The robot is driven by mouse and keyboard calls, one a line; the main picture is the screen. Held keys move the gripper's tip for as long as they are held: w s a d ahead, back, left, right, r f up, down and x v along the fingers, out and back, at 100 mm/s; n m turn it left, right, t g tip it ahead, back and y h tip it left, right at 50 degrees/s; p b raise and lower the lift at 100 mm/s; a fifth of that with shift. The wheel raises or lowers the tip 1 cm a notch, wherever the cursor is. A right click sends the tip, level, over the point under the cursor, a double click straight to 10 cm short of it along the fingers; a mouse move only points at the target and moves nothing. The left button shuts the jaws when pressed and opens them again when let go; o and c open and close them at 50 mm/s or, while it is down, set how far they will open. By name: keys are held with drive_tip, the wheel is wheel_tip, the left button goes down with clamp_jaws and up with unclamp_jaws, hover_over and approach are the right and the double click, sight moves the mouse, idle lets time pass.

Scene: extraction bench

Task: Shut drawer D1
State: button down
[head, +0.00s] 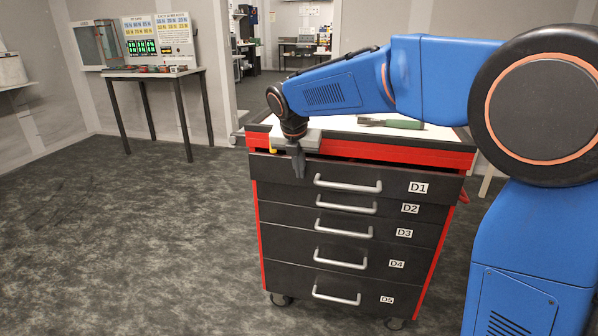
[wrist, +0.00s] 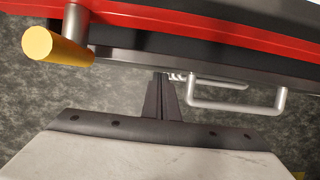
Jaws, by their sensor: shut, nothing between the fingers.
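Drawer D1 (head: 355,182) is the top drawer of a red and black cabinet. Its black front stands forward of the red top rim and of the drawers below, so it is partly open. Its silver handle (head: 348,186) also shows in the wrist view (wrist: 235,107). My gripper (head: 299,174) points down at the upper left of the D1 front, left of the handle. Its dark fingers are together in the wrist view (wrist: 161,80), with nothing between them. I cannot tell whether they touch the drawer front.
Drawers D2 (head: 346,208), D3 (head: 343,231), D4 (head: 340,258) and D5 (head: 336,294) look shut. A green tool (head: 392,123) lies on the cabinet top. A yellow-ended part (wrist: 58,44) sticks out near the rim. A side table (head: 150,73) stands back left. The floor at left is clear.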

drive_tip(key=shift+w, duration=0.1)
drive_tip(key=w, duration=0.2)
drive_tip(key=w+d, duration=0.1)
drive_tip(key=w, duration=0.1)
drive_tip(key=shift+w+d, duration=0.1)
drive_tip(key=shift+d, duration=0.1)
drive_tip(key=shift+w+r, duration=0.1)
drive_tip(key=shift+r, duration=0.05)
